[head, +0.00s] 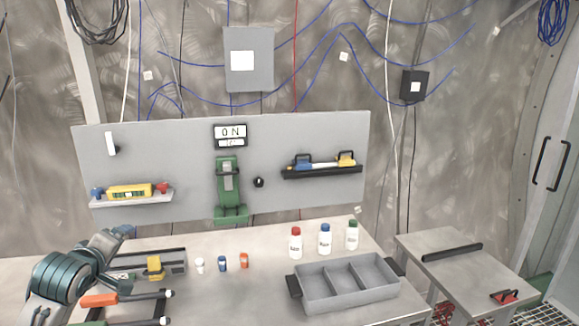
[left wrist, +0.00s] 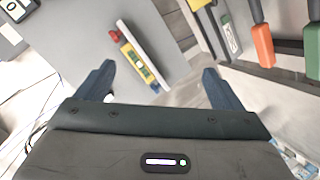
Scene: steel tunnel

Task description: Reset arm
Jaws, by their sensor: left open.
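My left arm comes in at the lower left of the head view, with its wrist end (head: 105,243) over the table's left side, below the panel shelf. In the left wrist view my left gripper (left wrist: 160,86) has its two dark fingers wide apart, with nothing between them. A yellow level (left wrist: 137,60) on the panel shelf shows beyond the fingers, apart from them; it also shows in the head view (head: 130,191). My right arm and gripper are in no frame.
An orange-handled tool (head: 98,300) lies close to my left arm. Small bottles (head: 222,263) and larger capped bottles (head: 325,240) stand on the table (head: 270,250). A grey divided tray (head: 345,297) is at the right. The upright panel (head: 290,140) stands behind.

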